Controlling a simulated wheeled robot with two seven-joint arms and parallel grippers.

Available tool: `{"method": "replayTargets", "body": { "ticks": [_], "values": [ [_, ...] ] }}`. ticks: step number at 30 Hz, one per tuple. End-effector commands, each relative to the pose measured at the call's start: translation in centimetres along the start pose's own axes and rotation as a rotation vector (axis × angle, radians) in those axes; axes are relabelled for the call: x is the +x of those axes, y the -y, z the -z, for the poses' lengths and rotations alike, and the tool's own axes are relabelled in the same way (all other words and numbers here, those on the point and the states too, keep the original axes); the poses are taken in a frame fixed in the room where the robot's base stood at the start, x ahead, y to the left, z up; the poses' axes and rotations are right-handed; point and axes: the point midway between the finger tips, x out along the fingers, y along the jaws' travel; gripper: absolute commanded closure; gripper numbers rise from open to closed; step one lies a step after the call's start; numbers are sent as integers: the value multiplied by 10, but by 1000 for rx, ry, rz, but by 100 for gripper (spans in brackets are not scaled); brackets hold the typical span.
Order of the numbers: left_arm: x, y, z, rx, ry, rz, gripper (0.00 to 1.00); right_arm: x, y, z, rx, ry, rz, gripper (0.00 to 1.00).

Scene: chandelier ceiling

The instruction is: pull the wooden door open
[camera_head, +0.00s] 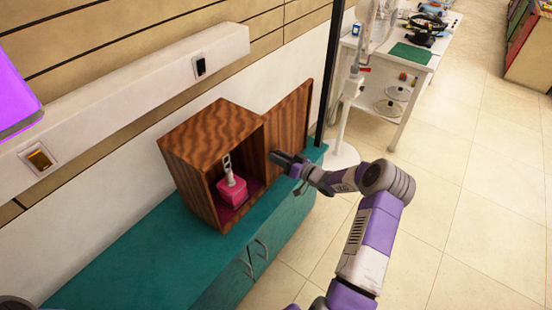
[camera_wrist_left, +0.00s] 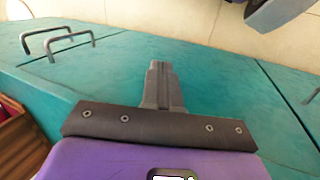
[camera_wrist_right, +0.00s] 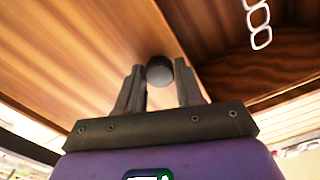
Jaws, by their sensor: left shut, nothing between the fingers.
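The wooden cabinet (camera_head: 210,135) is a small brown box on a teal counter. Its front is open and its wooden door (camera_head: 293,110) stands swung out at the right side. My right gripper (camera_head: 275,156) is close in front of the door near the opening. In the right wrist view a round dark knob (camera_wrist_right: 159,69) on the wood shows between the fingertips of my right gripper (camera_wrist_right: 159,80). Those fingers are apart, with gaps beside the knob. My left gripper (camera_wrist_left: 160,75) is shut and empty over the teal surface; in the head view it is out of sight.
A pink object (camera_head: 232,190) with a pale linked top stands inside the cabinet. The teal counter (camera_head: 130,255) has grey handles on its front. A dark post (camera_head: 331,75) rises behind the door. A white table (camera_head: 395,70) stands beyond. The tiled floor at right is clear.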

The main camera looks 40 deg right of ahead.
Motion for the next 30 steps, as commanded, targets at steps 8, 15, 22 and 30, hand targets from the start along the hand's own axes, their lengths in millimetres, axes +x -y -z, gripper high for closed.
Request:
{"method": "replayTargets", "body": {
  "ticks": [8,15,22,30],
  "values": [
    [0,0,0,0,0,0,100,1,1,0,-1,1,1,43],
    [-3,-1,0,0,0,0,100,-9,0,0,-1,2,-2,43],
    [-13,-5,0,0,0,0,100,-48,0,2,-1,2,-2,43],
    [-18,-7,-1,0,0,0,100,-74,0,1,-1,1,1,43]
  ]
}}
